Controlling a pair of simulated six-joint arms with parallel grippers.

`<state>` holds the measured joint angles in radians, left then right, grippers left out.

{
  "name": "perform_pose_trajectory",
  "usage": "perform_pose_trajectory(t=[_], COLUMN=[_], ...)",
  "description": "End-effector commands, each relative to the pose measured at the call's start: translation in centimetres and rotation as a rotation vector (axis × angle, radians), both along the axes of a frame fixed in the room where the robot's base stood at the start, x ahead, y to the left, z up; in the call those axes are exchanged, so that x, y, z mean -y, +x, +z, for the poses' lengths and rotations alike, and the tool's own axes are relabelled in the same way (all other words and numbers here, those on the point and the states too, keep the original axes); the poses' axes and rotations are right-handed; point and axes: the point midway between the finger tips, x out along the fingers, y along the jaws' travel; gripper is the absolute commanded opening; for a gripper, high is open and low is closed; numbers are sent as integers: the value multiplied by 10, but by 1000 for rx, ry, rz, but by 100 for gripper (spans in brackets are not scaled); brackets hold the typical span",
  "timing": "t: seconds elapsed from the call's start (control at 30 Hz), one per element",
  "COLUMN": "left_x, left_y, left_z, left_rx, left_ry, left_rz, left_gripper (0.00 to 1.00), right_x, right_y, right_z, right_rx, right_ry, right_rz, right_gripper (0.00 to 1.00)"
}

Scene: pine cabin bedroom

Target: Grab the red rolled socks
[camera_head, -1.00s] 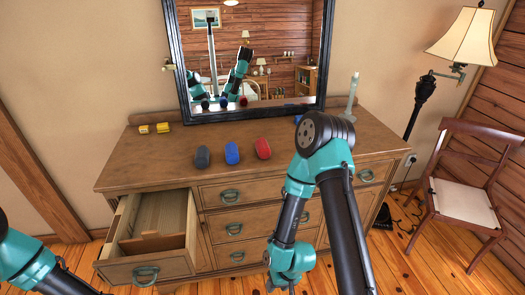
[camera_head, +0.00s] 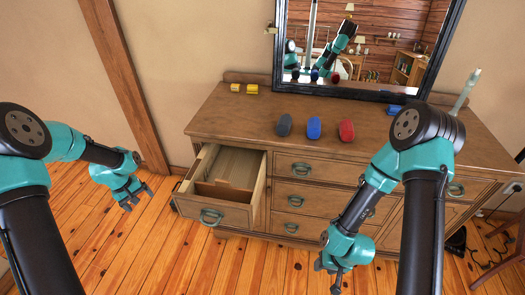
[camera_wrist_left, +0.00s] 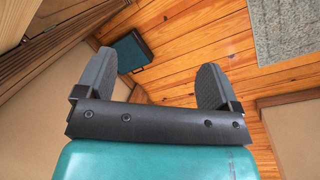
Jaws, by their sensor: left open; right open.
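The red rolled socks (camera_head: 347,131) lie on the dresser top at the right end of a row, beside the blue rolled socks (camera_head: 314,128) and the dark grey rolled socks (camera_head: 284,125). My left gripper (camera_head: 137,202) is open and empty over the floor, left of the dresser; its open fingers also show in the left wrist view (camera_wrist_left: 155,85). My right gripper (camera_head: 331,279) is low in front of the dresser, below the socks and apart from them.
The wooden dresser (camera_head: 225,115) has its upper left drawer (camera_head: 225,214) pulled out. Two yellow items (camera_head: 244,89) lie at the back left, a blue item (camera_head: 394,109) at the back right by a pale candlestick (camera_head: 466,90). A mirror (camera_head: 360,91) stands behind.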

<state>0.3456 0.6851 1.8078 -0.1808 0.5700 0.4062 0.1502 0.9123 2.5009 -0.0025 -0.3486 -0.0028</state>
Motion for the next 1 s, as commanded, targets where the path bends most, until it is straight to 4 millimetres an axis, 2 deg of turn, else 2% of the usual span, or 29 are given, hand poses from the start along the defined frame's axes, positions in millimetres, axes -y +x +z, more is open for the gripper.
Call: perform_pose_trajectory(t=[0.03, 0.17, 0.2, 0.3, 0.4, 0.5, 0.63, 1.0], left_x=[-26, -84, -102, -141, -169, -186, -194, -194], left_y=[14, 30, 30, 25, 12, 0, -9, -9], left_z=[32, 114, 142, 209, 265, 303, 323, 324], left_rx=[4, -23, -32, -53, -73, -89, -100, -101], left_ry=[25, 84, 103, 148, 182, 202, 213, 213], left_rz=[41, 152, 190, 288, 376, 438, 473, 474], left_gripper=[87, 87, 87, 87, 87, 87, 87, 87], right_x=[0, 0, 0, 0, 0, 0, 0, 0], right_y=[0, 0, 0, 0, 0, 0, 0, 0], right_z=[0, 0, 0, 0, 0, 0, 0, 0], right_rx=[0, 0, 0, 0, 0, 0, 0, 0], right_ry=[0, 0, 0, 0, 0, 0, 0, 0], right_rz=[0, 0, 0, 0, 0, 0, 0, 0], right_gripper=[44, 44, 44, 44, 44, 44, 44, 44])
